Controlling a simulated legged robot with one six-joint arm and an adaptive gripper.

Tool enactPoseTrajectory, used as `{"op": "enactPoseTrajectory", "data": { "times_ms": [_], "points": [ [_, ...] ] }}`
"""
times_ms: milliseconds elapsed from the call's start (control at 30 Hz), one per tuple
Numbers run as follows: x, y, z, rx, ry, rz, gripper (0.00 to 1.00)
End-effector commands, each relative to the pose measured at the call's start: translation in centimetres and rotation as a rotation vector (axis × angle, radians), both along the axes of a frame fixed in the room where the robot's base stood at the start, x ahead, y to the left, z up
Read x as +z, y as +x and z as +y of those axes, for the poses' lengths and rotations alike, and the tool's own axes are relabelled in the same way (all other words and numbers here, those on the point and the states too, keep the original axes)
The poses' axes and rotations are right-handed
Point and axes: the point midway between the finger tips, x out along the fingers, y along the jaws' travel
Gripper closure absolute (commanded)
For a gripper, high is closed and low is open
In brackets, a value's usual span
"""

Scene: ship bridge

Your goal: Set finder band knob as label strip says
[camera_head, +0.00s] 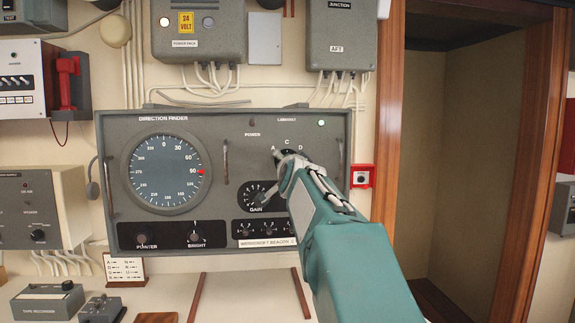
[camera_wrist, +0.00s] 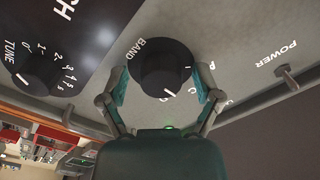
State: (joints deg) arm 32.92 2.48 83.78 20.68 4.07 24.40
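The black band knob (camera_wrist: 162,66), labelled BAND, sits between the two fingers of my gripper (camera_wrist: 162,88) in the wrist view. The fingers are spread on either side of it; a small gap shows at the left finger, and contact at the right is unclear. A white mark shows on the knob's lower edge, but the letter it points at is hard to read. In the head view my gripper (camera_head: 287,160) covers most of the knob, with letters C and D above it. The label strip (camera_head: 265,244) reads like a beacon name followed by C; my arm hides its right end.
The direction finder panel (camera_head: 120,215) carries a round dial (camera_head: 165,171), a gain knob (camera_head: 256,197) and handles. A TUNE knob (camera_wrist: 37,73) and a POWER switch (camera_wrist: 287,75) flank the band knob. A red-framed switch (camera_head: 361,179) is right of the panel.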

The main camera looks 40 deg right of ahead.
Motion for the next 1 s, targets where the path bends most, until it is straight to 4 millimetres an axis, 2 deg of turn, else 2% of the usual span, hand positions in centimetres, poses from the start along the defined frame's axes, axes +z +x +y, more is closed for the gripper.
{"op": "enactPoseTrajectory", "data": {
  "times_ms": [433, 1000],
  "points": [
    [0.1, -0.6, 0.4, -0.001, -0.001, -0.002, 0.12],
    [0.0, -8.6, 5.3, 0.0, -0.002, -0.001, 0.12]
  ]
}}
